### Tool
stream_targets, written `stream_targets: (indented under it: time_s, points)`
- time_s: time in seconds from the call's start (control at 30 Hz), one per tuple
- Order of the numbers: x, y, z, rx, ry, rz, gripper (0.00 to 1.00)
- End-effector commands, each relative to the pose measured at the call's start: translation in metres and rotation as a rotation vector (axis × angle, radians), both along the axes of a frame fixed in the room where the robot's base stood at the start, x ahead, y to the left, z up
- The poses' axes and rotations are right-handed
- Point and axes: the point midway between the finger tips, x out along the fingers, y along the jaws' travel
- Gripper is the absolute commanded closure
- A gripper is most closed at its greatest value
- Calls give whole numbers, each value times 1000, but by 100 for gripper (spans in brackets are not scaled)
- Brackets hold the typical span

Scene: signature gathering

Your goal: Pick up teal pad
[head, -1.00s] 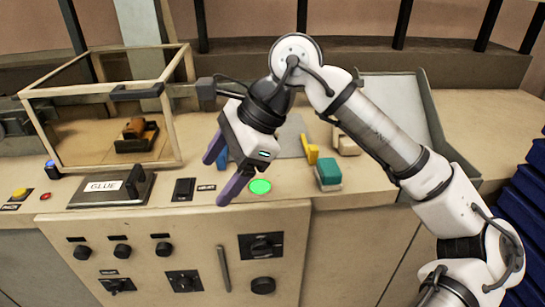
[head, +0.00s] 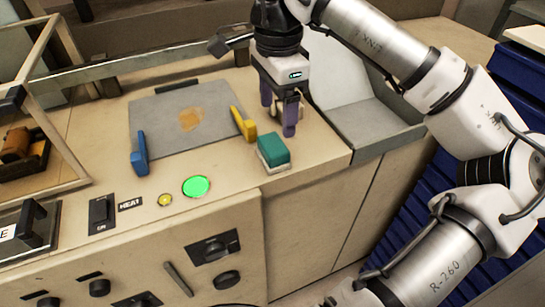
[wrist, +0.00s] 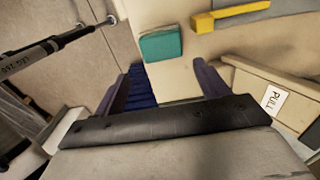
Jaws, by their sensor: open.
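The teal pad (head: 273,149) is a small block on a pale base. It sits on the beige counter near its front edge, right of the grey plate (head: 165,122). In the wrist view the teal pad (wrist: 160,44) lies ahead of the finger gap, near the top middle. My gripper (head: 279,114) has purple fingers, pointing down just behind the pad in the head view. Its fingers are apart with nothing between them in the wrist view (wrist: 167,70). I cannot tell its exact height above the counter.
A yellow handle (head: 244,125) stands close left of the pad and a blue handle (head: 140,155) further left. A grey tray (head: 365,110) lies to the right. A lit green button (head: 197,187) is at the front. Blue drawers (head: 470,75) stand at the far right.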

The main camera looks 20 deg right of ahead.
Motion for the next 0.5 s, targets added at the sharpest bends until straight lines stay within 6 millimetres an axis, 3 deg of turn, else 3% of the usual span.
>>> stream_targets:
  time_s: [0.03,0.1,0.37,0.5]
  points:
    - [0,0,-19,1,1,0,26]
    - [0,0,-31,2,1,0,26]
    - [0,2,-48,2,0,1,26]
    - [1,4,-67,1,0,2,26]
